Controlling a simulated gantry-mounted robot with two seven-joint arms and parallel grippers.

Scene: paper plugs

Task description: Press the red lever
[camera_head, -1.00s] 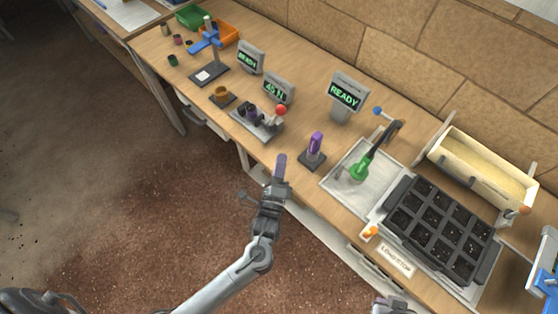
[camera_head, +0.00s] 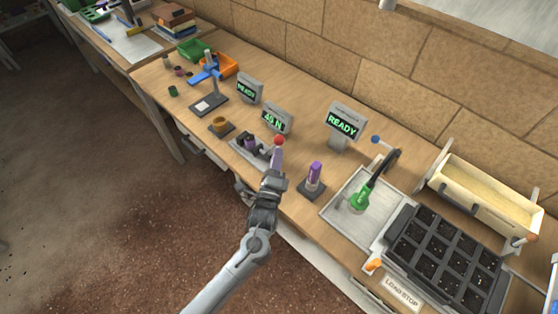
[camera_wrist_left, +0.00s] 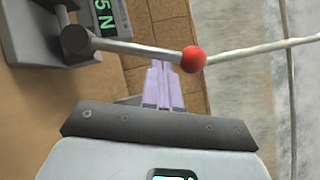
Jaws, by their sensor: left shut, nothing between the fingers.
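The red lever shows its red ball knob (camera_head: 279,140) on the grey press (camera_head: 245,153) at the bench's front. In the left wrist view the red knob (camera_wrist_left: 194,59) tips a grey rod that runs left to a dark pivot. My left gripper (camera_head: 277,158) is shut and empty, its light purple fingers just below the knob in the head view. In the left wrist view the fingers (camera_wrist_left: 162,82) end close to the rod and knob; I cannot tell if they touch. The gripper hides part of the press. My right gripper is not in view.
A display reading in newtons (camera_head: 276,120) stands behind the press. A purple-handled tool (camera_head: 314,175) stands on a dark base to the right. A brown cup (camera_head: 220,125) sits to the left. Farther right are a green tool (camera_head: 361,199) and a black cell tray (camera_head: 446,251).

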